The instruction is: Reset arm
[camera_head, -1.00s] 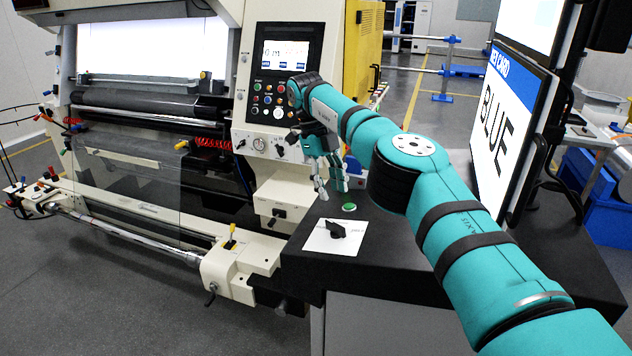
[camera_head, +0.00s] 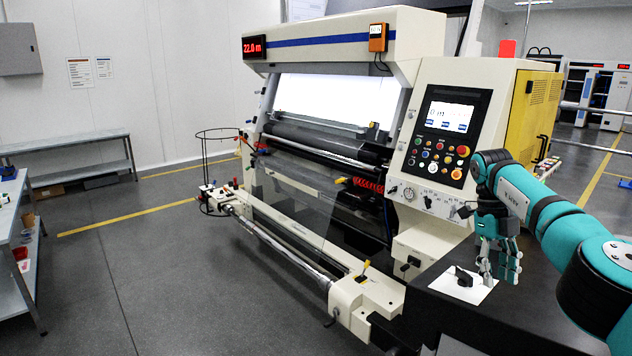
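My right arm (camera_head: 530,200) comes in from the right edge. Its gripper (camera_head: 499,274) points down over the black console top, just right of a white plate with a black knob (camera_head: 463,276). Its fingers look apart, with nothing seen between them. Whether the fingertips touch the console is hard to tell. My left gripper is not in view.
The inspection machine (camera_head: 345,45) has a lit panel, rollers and a button panel with a screen (camera_head: 449,112), left of my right arm. A wire basket (camera_head: 218,150) stands at its left end. Metal benches (camera_head: 75,147) stand at left. The grey floor (camera_head: 150,260) between is clear.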

